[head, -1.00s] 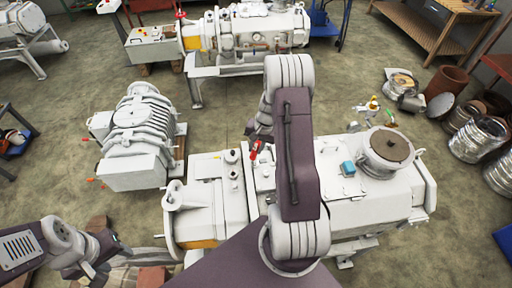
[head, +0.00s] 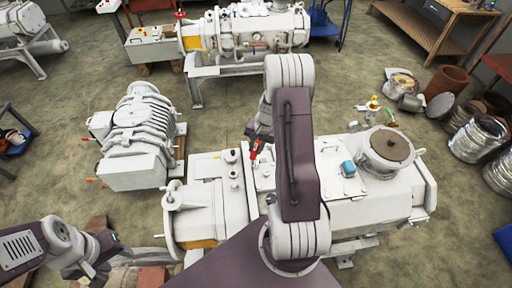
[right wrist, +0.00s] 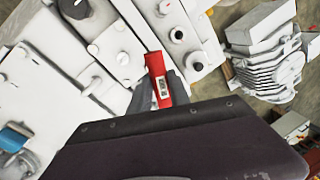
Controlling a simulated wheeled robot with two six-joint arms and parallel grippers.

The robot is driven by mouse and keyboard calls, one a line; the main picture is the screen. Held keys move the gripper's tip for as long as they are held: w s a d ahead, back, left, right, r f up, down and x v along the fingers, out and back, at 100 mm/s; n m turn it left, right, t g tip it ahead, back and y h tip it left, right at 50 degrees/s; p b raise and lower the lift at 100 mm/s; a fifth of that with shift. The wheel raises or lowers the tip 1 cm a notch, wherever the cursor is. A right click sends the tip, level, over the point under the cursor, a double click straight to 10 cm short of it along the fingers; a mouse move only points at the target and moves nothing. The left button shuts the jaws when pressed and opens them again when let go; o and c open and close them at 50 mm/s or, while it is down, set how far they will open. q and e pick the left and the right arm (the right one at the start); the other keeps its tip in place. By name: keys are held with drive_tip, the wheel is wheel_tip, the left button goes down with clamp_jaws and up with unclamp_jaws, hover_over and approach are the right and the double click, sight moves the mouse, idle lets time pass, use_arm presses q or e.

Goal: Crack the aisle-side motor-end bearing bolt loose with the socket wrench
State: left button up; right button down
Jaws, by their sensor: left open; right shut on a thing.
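A white screw vacuum pump (head: 208,205) lies below me in the head view, its right part partly covered by my right arm. My right gripper (right wrist: 160,95) is shut on a red handle (right wrist: 156,70) with a pale label. I take this to be the socket wrench; its socket end cannot be made out. The handle shows small in the head view (head: 256,151), above the pump's top covers. I cannot pick out the bearing bolt or tell whether the wrench touches it. My left gripper (head: 97,272) is open and empty at the lower left, apart from the pump.
A ribbed white machine (head: 140,135) stands left of the pump. Another pump on a stand (head: 255,30) is at the back. A blue block (head: 348,168) sits on the near pump's top. Metal drums (head: 470,130) stand at the right. Concrete floor lies between them.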

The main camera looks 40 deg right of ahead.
drive_tip(key=shift+f+b, duration=0.5)
drive_tip(key=shift+f, duration=0.1)
drive_tip(key=shift+f+n+b, duration=0.1)
drive_tip(key=shift+n+b, duration=0.3)
drive_tip(key=shift+n, duration=0.2)
drive_tip(key=shift+d+n+g+b, duration=0.15)
drive_tip(key=shift+n+g+b, duration=0.25)
drive_tip(key=shift+n, duration=0.8)
drive_tip(key=n, duration=0.4)
drive_tip(key=shift+d+g+y, duration=0.1)
drive_tip(key=shift+g+y, duration=0.2)
drive_tip(key=shift+y, duration=0.1)
drive_tip(key=n, duration=0.2)
drive_tip(key=n+g, duration=0.1)
drive_tip(key=n, duration=0.2)
drive_tip(key=shift+w+d+r+n, duration=0.1)
drive_tip(key=shift+r+n, duration=0.1)
drive_tip(key=shift+n, duration=0.1)
